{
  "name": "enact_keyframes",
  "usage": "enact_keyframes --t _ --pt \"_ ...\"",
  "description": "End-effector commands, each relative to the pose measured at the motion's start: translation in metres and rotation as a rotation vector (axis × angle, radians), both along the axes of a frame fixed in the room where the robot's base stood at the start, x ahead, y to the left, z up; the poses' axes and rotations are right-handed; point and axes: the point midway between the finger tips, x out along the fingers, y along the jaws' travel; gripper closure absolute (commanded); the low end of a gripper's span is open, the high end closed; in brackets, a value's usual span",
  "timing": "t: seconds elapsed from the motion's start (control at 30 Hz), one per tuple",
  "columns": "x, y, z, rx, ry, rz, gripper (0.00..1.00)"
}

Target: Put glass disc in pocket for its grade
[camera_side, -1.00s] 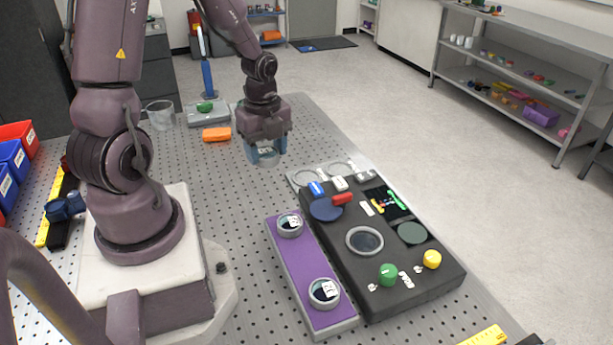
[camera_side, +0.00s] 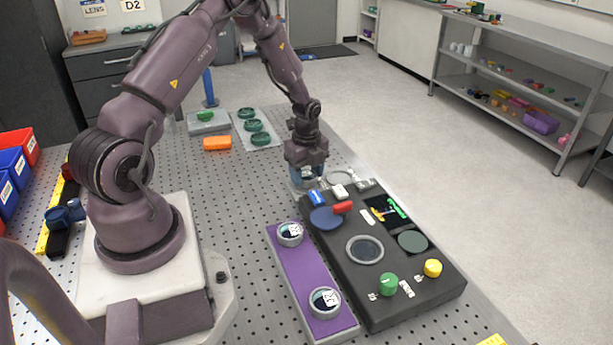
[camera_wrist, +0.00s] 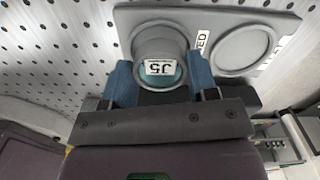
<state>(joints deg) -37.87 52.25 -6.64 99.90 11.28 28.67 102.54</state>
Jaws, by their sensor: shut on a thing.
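My gripper (camera_side: 306,177) is shut on a round glass disc (camera_wrist: 162,69) with a white label that reads J5, upside down in the wrist view. Its blue fingers (camera_wrist: 160,85) stand on both sides of the disc. The disc is over the left pocket of a grey plate (camera_wrist: 207,20); I cannot tell whether it touches the pocket floor. The plate's other round pocket (camera_wrist: 243,47) is empty. Labels beside the pockets are partly hidden; one ends in "ED". Two more labelled discs, (camera_side: 290,233) and (camera_side: 325,301), sit on the purple tray (camera_side: 302,268).
The black instrument (camera_side: 390,300) with green knob (camera_side: 388,284), yellow knob (camera_side: 432,268) and small screen (camera_side: 386,211) lies in front of the plate. A pale tray (camera_side: 270,141) with several green round places and an orange block (camera_side: 217,143) stand left of my gripper.

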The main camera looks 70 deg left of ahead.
Motion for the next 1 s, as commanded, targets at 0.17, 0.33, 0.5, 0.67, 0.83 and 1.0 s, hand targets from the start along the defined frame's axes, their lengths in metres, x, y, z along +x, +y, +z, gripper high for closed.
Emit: enact_keyframes --t 0.17,0.33,0.5,0.67,0.83,1.0 --pt "0.0003 0.0003 -0.013 0.002 -0.002 0.0 0.71" --pt "0.0004 0.0004 -0.0124 0.003 -0.003 0.0 0.71" --pt "0.0002 0.0004 -0.0161 0.003 -0.003 0.0 0.71" --pt "0.0002 0.0004 -0.0154 0.003 -0.003 0.0 0.21" --pt "0.0001 0.0002 -0.0153 0.002 -0.003 0.0 0.21" --pt "0.0004 0.0005 -0.0071 0.003 -0.004 0.0 0.21"
